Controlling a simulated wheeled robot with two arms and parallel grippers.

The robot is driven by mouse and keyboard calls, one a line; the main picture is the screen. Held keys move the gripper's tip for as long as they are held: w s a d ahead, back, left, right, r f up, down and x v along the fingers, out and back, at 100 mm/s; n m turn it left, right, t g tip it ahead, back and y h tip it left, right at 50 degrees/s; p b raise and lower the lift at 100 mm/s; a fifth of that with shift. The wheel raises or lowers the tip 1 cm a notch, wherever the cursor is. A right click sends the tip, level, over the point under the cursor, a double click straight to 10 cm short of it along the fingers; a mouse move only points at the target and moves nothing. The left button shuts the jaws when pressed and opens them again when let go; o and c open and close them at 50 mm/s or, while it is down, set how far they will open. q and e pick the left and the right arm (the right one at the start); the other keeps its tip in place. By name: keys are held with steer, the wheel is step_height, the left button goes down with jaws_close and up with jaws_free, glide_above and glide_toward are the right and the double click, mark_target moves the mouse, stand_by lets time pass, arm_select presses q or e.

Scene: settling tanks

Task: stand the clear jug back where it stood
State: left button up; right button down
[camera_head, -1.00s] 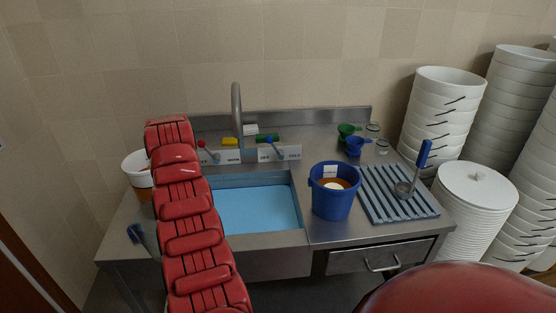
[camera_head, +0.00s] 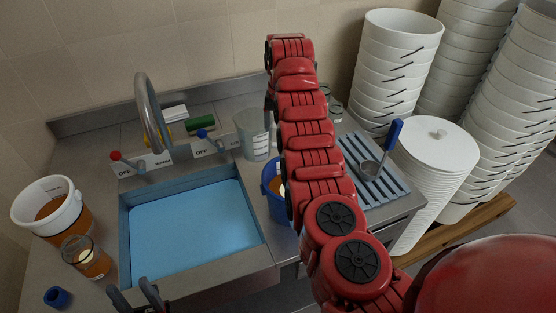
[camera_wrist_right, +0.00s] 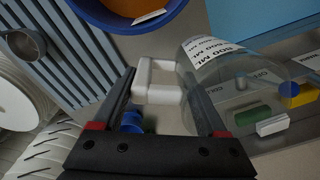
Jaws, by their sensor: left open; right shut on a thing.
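The clear jug (camera_head: 254,137) shows in the head view behind the sink's right corner, left of my red right arm. It looks upright; I cannot tell whether its base touches the counter. In the right wrist view the jug (camera_wrist_right: 222,72) has "500 ml" print, and its white handle (camera_wrist_right: 157,66) lies between the fingers of my right gripper (camera_wrist_right: 160,88), which is shut on it. My left gripper (camera_head: 138,296) is open and empty at the bottom edge, near the sink's front left.
The blue bucket (camera_head: 270,190) is partly hidden by my right arm. A ribbed blue mat (camera_head: 397,190) holds a ladle (camera_head: 370,168). A white bucket (camera_head: 45,208), an amber-filled glass (camera_head: 88,260) and a blue cup (camera_head: 57,297) stand left of the sink (camera_head: 195,225). The tap (camera_head: 150,110) rises behind it.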

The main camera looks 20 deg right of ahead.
steer(key=d+m, duration=0.1)
steer(key=d+m+p, duration=0.1)
steer(key=d, duration=0.1)
steer(key=shift+s+d+r, duration=0.1)
steer(key=shift+s+r, duration=0.05)
steer(key=shift+r, duration=0.25)
step_height(320, 180, down, 10)
steer(key=d+m+p, duration=0.1)
steer(key=p, duration=0.3)
steer(key=shift+s+f, duration=0.2)
steer(key=shift+s, duration=0.05)
jaws_free()
step_height(320, 180, up, 12)
steer(key=b, duration=0.2)
steer(key=shift+r, duration=0.2)
